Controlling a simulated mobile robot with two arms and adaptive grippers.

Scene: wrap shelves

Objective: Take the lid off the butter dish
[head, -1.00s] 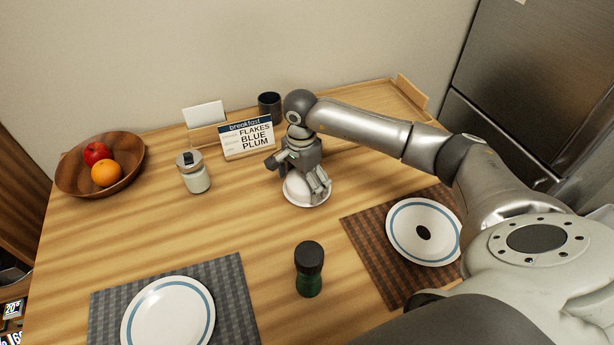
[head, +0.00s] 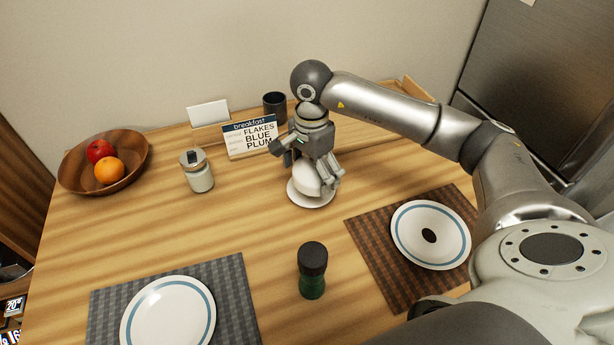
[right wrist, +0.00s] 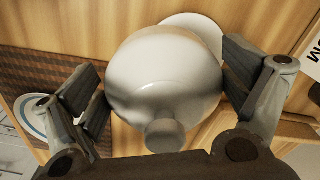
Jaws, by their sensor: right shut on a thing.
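The butter dish lid (head: 307,181) is a white dome, held above the white dish base (head: 298,201) near the middle of the table. In the right wrist view the lid (right wrist: 163,80) shows its round knob towards the gripper, and part of the base (right wrist: 203,28) shows behind it. My right gripper (head: 309,166) comes from above and is shut on the lid, one finger on each side. The gripper and lid hide part of the base, so its inside cannot be seen. My left gripper is not in view.
A breakfast sign (head: 250,137), a dark cup (head: 275,107) and a glass jar (head: 197,172) stand behind and left. A green-bodied grinder (head: 312,271) stands in front. A plate (head: 430,235) lies on a brown mat to the right. Bare table lies left of the dish.

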